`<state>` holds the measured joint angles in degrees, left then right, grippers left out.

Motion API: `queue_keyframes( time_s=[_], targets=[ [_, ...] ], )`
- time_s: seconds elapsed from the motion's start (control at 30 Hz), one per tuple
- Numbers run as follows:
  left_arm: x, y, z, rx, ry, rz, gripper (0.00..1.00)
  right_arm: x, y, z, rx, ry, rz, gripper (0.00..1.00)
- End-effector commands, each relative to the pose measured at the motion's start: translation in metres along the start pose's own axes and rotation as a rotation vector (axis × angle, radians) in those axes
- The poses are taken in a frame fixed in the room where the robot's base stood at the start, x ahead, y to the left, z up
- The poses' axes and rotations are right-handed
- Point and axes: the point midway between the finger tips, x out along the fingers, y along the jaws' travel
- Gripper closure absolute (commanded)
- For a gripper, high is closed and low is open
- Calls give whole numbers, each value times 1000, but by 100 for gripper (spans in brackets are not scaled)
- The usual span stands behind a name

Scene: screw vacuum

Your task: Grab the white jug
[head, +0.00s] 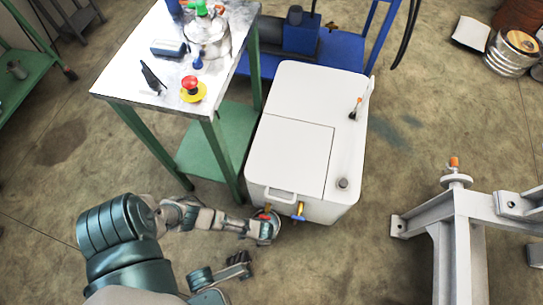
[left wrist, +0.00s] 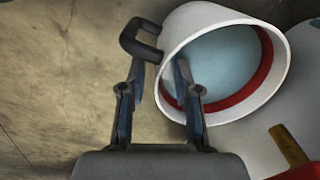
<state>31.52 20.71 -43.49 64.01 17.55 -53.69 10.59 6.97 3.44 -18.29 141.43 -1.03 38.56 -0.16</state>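The white jug (left wrist: 268,28) shows in the left wrist view, its round mouth facing the camera, with a red band inside and a dark handle (left wrist: 141,40) on its left. My left gripper (left wrist: 160,75) is open. Its left finger overlaps the lower handle and its right finger overlaps the jug's mouth in the picture. I cannot tell whether they touch. In the head view my left gripper (head: 264,228) is low at the front of the white cabinet. The jug is hard to make out there. My right gripper (head: 240,262) is lower down; its fingers are too small to read.
The white cabinet (head: 288,150) stands right of my left gripper, with yellow valve handles (head: 299,210) at its front edge. A green-legged table (head: 125,75) with a pot and a red button stands behind. A grey metal frame (head: 460,235) stands at right. Floor between is clear.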

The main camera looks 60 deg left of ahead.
Motion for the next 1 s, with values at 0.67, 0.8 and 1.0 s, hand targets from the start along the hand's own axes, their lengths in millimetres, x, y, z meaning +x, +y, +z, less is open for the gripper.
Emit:
queue_keyframes(
  time_s=[0.67, 0.8, 1.0],
  targets=[
    [15, -1, -1, -1, 2, -1, 100, 3, 0, 6, -2, 29, -11, 60],
    [14, -1, -2, -1, 4, -2, 100, 3, 0, 5, -2, 29, -11, 60],
    [14, -1, -2, -1, 4, -1, 100, 4, 0, 5, -3, 30, -11, 60]
  ],
)
